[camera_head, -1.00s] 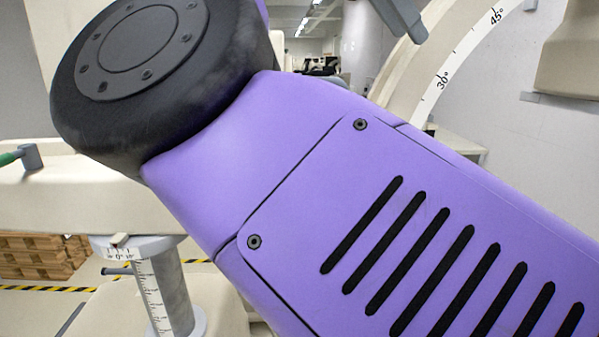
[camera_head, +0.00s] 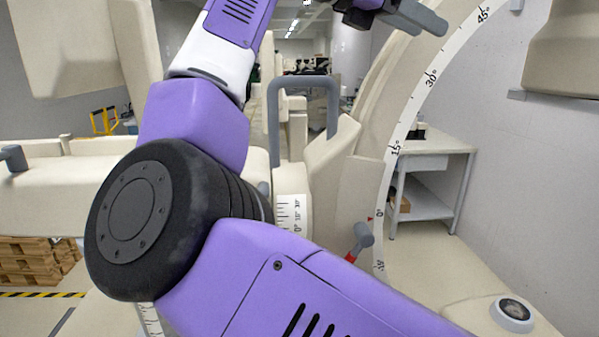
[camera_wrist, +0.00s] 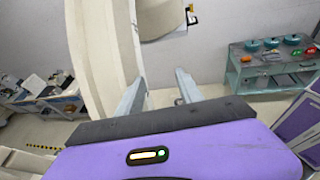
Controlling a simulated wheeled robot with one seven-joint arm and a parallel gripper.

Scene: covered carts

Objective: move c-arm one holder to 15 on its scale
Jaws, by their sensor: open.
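The pale curved C-arm (camera_head: 392,172) carries a degree scale on its arc in the head view. A small red triangle sits beside the 0° mark; the 15° mark is above it. A grey lever with a red end (camera_head: 360,240) is just left of the arc, low down. A grey loop handle (camera_head: 303,110) stands on a pale body left of the arc. My gripper (camera_head: 416,18) is at the top of the head view, near the upper arc. In the wrist view its two fingers (camera_wrist: 160,88) are apart with nothing between them. The curved arc (camera_wrist: 95,60) passes left of them.
My purple arm covers much of the head view's left and centre. A short upright scale (camera_head: 291,214) shows behind it. A pale housing (camera_head: 570,50) hangs at upper right. A side table (camera_head: 435,146) stands behind the arc. A teal cart (camera_wrist: 270,75) is at right in the wrist view.

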